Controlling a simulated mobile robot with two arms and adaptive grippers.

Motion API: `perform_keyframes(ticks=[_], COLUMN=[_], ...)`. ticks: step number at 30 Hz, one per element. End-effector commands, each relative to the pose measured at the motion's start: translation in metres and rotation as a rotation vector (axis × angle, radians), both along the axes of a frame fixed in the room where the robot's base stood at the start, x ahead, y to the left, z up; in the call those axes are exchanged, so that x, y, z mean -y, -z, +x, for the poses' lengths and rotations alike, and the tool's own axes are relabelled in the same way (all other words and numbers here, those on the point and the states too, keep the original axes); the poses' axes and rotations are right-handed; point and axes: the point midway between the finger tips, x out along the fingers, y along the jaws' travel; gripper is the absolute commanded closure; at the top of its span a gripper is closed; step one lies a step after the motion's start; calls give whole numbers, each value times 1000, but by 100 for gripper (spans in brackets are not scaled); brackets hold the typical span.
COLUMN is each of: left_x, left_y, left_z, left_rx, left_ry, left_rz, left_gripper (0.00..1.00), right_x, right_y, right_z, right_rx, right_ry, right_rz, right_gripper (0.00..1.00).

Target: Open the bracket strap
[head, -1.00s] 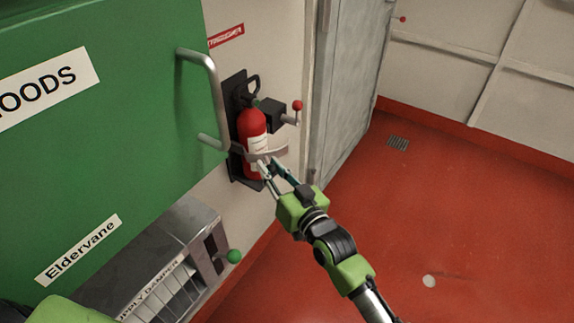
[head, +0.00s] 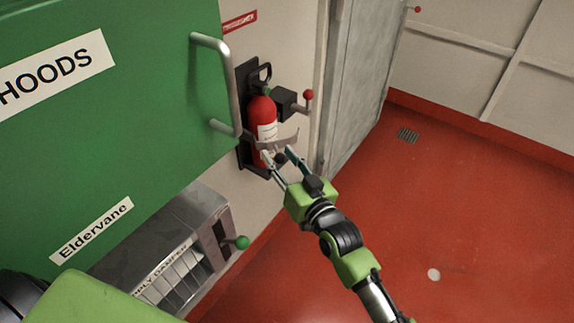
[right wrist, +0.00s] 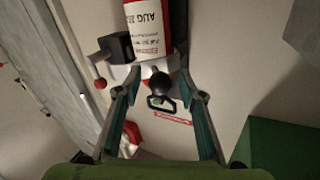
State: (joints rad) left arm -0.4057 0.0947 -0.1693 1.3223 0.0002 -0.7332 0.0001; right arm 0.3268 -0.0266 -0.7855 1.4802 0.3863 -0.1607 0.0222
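The red fire extinguisher (head: 262,112) stands upright in a black wall bracket (head: 245,82). The grey bracket strap (head: 284,138) crosses the front of its lower body, and its right end sticks out beyond the bottle. I cannot tell whether it is unlatched. My right gripper (head: 278,153) is open just below and in front of the strap. In the right wrist view a black round knob (right wrist: 160,84) lies between the spread fingers, with no finger visibly closed on it. The extinguisher (right wrist: 150,25) shows beyond the fingertips. My left gripper is out of view.
A green cabinet (head: 150,130) with a grey bar handle (head: 232,90) stands close left of the extinguisher. A black box with a red-knobbed lever (head: 308,95) is on its right. A supply damper unit (head: 180,255) is below. The red floor (head: 440,210) is clear at right.

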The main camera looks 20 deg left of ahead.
Motion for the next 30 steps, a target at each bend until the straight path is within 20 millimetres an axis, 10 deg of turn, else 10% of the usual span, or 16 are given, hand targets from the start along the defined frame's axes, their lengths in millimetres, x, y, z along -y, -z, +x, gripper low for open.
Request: perform_keyframes(ticks=[18, 30], left_x=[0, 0], left_y=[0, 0], left_z=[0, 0], left_rx=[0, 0], left_ry=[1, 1], left_rz=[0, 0], left_gripper=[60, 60], right_x=[78, 86], right_y=[1, 0], right_z=[-72, -80], right_rx=[-1, -1], right_ry=[1, 0], right_rz=[-2, 1], right_gripper=[63, 63])
